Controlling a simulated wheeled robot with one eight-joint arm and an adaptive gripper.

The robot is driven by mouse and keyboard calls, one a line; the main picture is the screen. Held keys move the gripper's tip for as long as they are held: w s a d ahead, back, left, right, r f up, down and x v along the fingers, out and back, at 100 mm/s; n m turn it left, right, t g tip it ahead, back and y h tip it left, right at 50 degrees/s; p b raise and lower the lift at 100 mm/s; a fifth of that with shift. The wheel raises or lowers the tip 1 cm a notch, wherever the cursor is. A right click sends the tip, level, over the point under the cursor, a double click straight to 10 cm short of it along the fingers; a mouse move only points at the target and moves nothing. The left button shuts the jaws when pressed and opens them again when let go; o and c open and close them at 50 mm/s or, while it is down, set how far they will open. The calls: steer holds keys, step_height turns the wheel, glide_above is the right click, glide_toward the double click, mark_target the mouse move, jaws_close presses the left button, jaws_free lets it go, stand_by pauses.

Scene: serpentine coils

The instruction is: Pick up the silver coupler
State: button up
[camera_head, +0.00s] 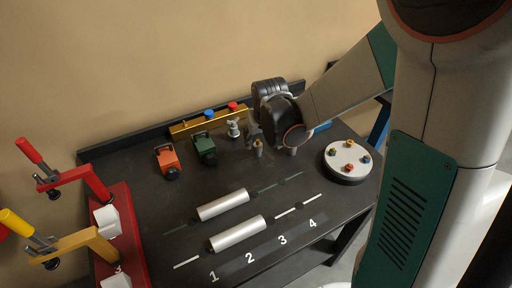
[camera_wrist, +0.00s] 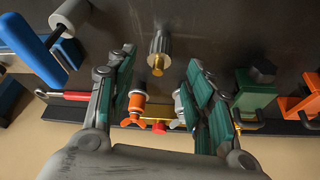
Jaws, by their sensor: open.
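The silver coupler, a ribbed grey cylinder with a brass tip, appears in the wrist view (camera_wrist: 160,45) between and just beyond my fingertips. It also appears to show in the head view (camera_head: 258,150) as a small upright piece below my gripper. My gripper (camera_wrist: 161,62) is open and empty, with a green-padded finger on each side of the coupler's line. In the head view my gripper (camera_head: 254,134) is over the back of the table, partly hidden by my wrist. I cannot tell whether the fingers touch the coupler.
A pale cylinder (camera_wrist: 70,14) and a blue-handled piece (camera_wrist: 35,50) are near my left finger. A brass bar (camera_head: 195,122), a green block (camera_head: 204,146) and an orange block (camera_head: 166,160) stand left. A round white turntable (camera_head: 347,158) is right. Two silver cylinders lie in front.

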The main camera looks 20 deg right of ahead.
mark_target(258, 141)
steer(key=shift+b+x, duration=1.3)
steer(key=shift+x, duration=1.4)
steer(key=shift+w+r, duration=0.1)
steer(key=shift+w, duration=0.1)
steer(key=shift+c, duration=0.3)
jaws_close()
